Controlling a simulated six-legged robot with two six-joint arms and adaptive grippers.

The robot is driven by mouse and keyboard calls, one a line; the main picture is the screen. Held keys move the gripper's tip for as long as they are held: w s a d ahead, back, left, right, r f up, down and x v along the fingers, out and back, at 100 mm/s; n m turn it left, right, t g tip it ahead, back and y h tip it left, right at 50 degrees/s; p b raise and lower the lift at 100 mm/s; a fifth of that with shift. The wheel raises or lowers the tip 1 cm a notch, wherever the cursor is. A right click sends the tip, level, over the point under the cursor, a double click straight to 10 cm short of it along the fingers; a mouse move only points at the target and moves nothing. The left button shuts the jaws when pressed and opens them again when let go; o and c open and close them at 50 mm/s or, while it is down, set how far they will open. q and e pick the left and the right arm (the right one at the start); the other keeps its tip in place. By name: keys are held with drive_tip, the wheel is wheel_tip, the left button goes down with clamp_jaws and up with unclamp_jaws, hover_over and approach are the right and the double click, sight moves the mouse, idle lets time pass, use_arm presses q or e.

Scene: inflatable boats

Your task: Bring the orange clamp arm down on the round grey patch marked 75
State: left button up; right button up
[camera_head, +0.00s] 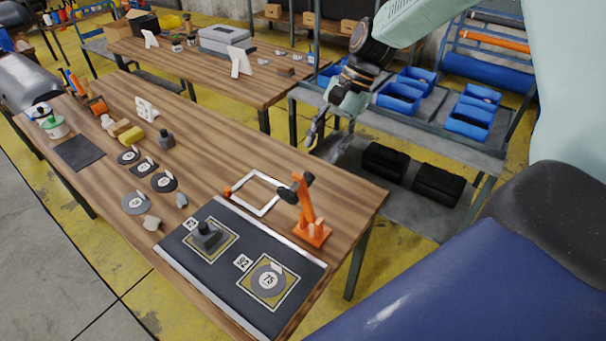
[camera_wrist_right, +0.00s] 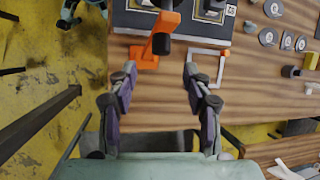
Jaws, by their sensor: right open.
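The orange clamp (camera_head: 310,218) stands at the right end of the wooden bench, its arm raised nearly upright with a black end piece at the top. The clamp also shows in the wrist view (camera_wrist_right: 148,60), just beyond my fingertips. The round grey patch marked 75 (camera_head: 260,287) lies flat on the dark mat, inside a pale square outline, in front of the clamp and clear of its arm. My right gripper (camera_head: 318,137) is open and empty, behind the clamp and apart from it; its spread fingers fill the middle of the wrist view (camera_wrist_right: 160,72). My left gripper is out of view.
A black weight (camera_head: 206,236) sits in the other outlined square on the mat (camera_head: 190,262). A white square frame (camera_head: 246,204) lies beside the clamp. Several round patches lie further left. A rack with blue bins (camera_head: 398,97) stands behind the bench.

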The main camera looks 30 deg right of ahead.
sight(310, 173)
drive_tip(key=x, duration=0.7)
drive_tip(key=shift+w+r, duration=0.1)
drive_tip(key=shift+w, duration=0.25)
drive_tip(key=shift+s+f, duration=0.1)
drive_tip(key=shift+f, duration=0.25)
drive_tip(key=shift+s+f, duration=0.1)
drive_tip(key=shift+s, duration=0.1)
drive_tip(key=shift+s+a, duration=0.1)
drive_tip(key=shift+s, duration=0.1)
drive_tip(key=shift+a, duration=0.35)
drive_tip(key=shift+w+a, duration=0.1)
drive_tip(key=shift+c, duration=0.2)
drive_tip(key=shift+w+d+f, duration=0.1)
drive_tip(key=shift+w+d, duration=0.15)
drive_tip(key=shift+w, duration=0.1)
drive_tip(key=c, duration=0.3)
drive_tip(key=shift+s+d, duration=0.15)
drive_tip(key=shift+s, duration=0.05)
drive_tip(key=c, duration=0.3)
drive_tip(key=shift+s+a, duration=0.15)
drive_tip(key=shift+a, duration=0.05)
drive_tip(key=c, duration=0.3)
drive_tip(key=shift+a, duration=0.1)
clamp_jaws()
